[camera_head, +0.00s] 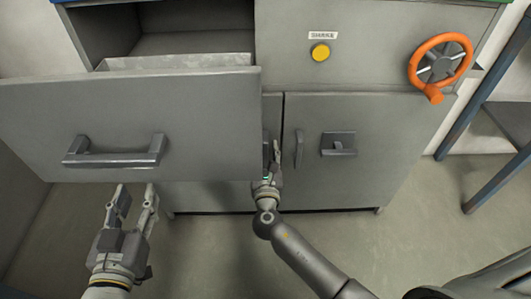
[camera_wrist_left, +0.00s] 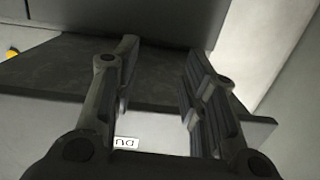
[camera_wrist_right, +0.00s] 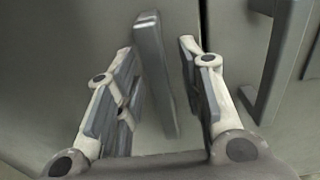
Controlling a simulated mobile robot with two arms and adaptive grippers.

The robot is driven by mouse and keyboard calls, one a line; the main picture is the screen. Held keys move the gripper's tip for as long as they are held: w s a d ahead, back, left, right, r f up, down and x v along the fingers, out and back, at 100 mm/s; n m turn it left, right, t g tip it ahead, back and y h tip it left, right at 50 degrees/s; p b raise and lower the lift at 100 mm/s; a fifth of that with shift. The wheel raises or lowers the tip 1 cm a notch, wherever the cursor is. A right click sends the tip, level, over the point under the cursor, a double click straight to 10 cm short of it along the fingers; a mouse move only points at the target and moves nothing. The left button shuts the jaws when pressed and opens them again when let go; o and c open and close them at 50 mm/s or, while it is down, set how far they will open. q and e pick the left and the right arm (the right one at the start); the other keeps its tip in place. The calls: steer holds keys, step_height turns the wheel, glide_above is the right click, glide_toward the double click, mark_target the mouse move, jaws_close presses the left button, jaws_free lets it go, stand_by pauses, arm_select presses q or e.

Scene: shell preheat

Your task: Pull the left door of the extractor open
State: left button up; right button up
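The left door (camera_head: 272,112) of the grey extractor shows only as a narrow strip in the head view; the pulled-out drawer front hides most of it. In the right wrist view, an upright grey bar handle (camera_wrist_right: 153,70) stands between the fingers of my right gripper (camera_wrist_right: 158,85). The fingers are open, one on each side of the bar, with visible gaps. In the head view my right gripper (camera_head: 271,168) is at the drawer front's right edge, low by the door. My left gripper (camera_head: 132,200) is open and empty, below the drawer handle.
The drawer (camera_head: 130,115) sticks out at left, with its bar handle (camera_head: 115,155). The right door (camera_head: 370,170) is shut and has its own handle (camera_head: 299,148) and a latch (camera_head: 338,144). An orange handwheel (camera_head: 441,62) and yellow button (camera_head: 320,52) are above. A blue-legged rack (camera_head: 490,110) stands right.

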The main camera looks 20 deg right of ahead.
jaws_close()
steer(key=shift+s, duration=0.1)
stand_by(0.3)
